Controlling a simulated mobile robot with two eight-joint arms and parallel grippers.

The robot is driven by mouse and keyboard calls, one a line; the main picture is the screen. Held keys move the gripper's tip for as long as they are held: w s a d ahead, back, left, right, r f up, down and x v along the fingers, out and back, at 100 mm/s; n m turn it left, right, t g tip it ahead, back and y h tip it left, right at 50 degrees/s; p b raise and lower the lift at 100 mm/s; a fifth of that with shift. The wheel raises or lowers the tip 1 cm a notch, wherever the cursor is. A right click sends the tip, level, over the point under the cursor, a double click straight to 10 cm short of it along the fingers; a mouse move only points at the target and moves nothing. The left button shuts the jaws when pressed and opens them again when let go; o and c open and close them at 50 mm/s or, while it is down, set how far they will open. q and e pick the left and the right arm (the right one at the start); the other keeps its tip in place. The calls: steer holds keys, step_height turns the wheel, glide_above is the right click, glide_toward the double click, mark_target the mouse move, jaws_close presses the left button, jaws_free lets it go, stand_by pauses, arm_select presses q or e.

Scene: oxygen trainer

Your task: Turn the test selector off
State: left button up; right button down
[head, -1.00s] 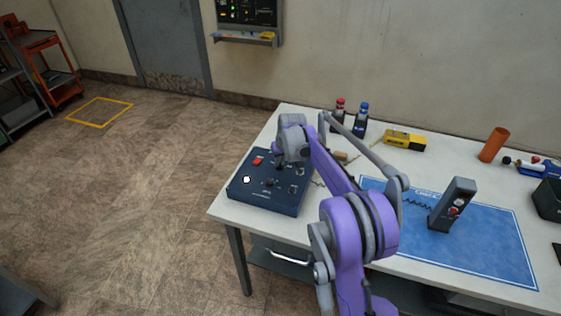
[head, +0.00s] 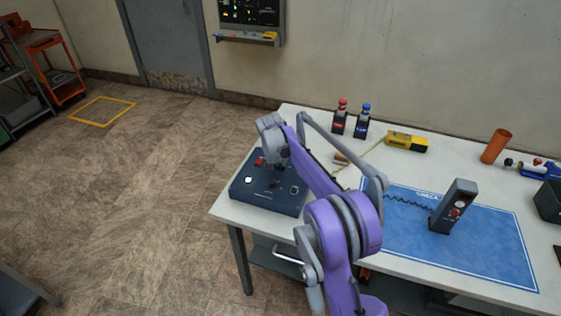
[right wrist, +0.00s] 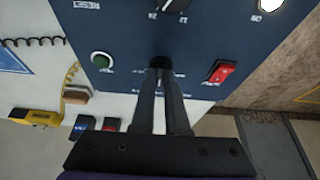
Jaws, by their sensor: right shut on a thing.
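The dark blue control box (head: 268,203) sits at the left end of the table. In the right wrist view its panel (right wrist: 225,40) fills the upper part, its labels upside down. My right gripper (right wrist: 161,72) points at the panel, its two fingers close together and shut on a small dark selector knob (right wrist: 160,62). The fingers hide most of the knob and its label, so its setting cannot be read. A second black knob (right wrist: 172,5), marked 12 and 24, is beyond. My left gripper is out of view.
Red-capped (head: 340,118) and blue-capped (head: 362,122) bottles and a yellow device (head: 406,141) stand behind the box. A grey handset (head: 453,206) stands on the blue mat (head: 490,245) to the right. Open floor lies left of the table.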

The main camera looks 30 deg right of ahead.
stand_by(0.3)
steer(key=c, duration=0.9)
jaws_free()
steer(key=v, duration=1)
steer(key=shift+a+r, duration=0.15)
steer(key=shift+r, duration=0.25)
steer(key=shift+s, duration=0.1)
